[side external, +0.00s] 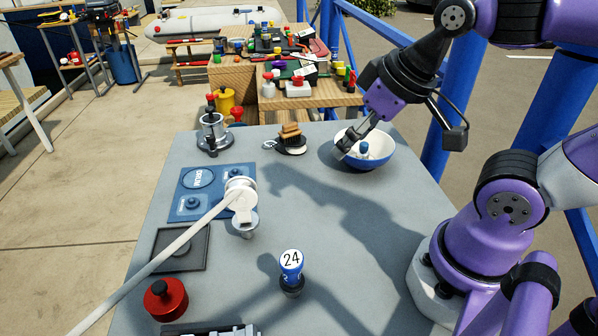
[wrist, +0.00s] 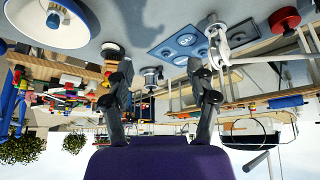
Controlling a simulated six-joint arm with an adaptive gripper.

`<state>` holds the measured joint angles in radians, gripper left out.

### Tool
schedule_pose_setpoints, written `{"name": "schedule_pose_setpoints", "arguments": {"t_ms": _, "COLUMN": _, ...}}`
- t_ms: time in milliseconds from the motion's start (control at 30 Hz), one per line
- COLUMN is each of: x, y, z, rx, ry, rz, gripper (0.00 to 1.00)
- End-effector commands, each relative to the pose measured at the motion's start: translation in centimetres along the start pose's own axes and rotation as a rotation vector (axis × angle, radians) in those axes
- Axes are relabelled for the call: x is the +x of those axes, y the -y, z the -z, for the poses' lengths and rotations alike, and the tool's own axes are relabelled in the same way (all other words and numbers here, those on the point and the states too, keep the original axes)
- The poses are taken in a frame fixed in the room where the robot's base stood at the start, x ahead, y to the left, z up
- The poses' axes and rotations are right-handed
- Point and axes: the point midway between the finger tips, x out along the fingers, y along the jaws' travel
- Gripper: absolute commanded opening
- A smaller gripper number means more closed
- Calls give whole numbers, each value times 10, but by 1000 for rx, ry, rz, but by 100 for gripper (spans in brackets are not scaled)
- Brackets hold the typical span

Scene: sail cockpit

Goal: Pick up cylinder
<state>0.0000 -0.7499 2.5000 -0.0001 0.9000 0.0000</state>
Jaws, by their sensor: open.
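A blue and white cylinder marked 24 (side external: 291,265) stands upright on a dark base at the front of the grey table (side external: 330,235). A small piece with a blue round top (side external: 364,148) sits inside a white bowl with a blue outside (side external: 378,160) at the back right; the bowl also shows at the upper left in the wrist view (wrist: 85,38). A red cylinder-like knob (side external: 166,299) is at the front left. My gripper (side external: 352,142) is over the bowl's left side in the side view. In the wrist view my gripper (wrist: 164,82) is open with nothing between its fingers. Whether it touches the bowl cannot be told.
A blue panel (side external: 183,208), a dark square tray (side external: 160,250) and a long white handle (side external: 165,260) occupy the left. A metal winch (side external: 212,132) and a brush-like piece (side external: 291,140) stand at the back. The middle right of the table is clear. Blue rails run behind.

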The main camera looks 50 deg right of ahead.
Motion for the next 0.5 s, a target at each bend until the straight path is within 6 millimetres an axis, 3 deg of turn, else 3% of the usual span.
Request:
{"name": "schedule_pose_setpoints", "arguments": {"t_ms": 167, "x": 0, "y": 1, "z": 0, "rx": -15, "ry": 3, "rz": 2, "gripper": 65}}
{"name": "schedule_pose_setpoints", "arguments": {"t_ms": 267, "x": 2, "y": 8, "z": 2, "rx": -143, "ry": 26, "rz": 19, "gripper": 65}}
{"name": "schedule_pose_setpoints", "arguments": {"t_ms": 367, "x": 7, "y": 24, "z": 4, "rx": -453, "ry": 77, "rz": 65, "gripper": 65}}
{"name": "schedule_pose_setpoints", "arguments": {"t_ms": 500, "x": 18, "y": 61, "z": 4, "rx": -1114, "ry": 149, "rz": 189, "gripper": 65}}
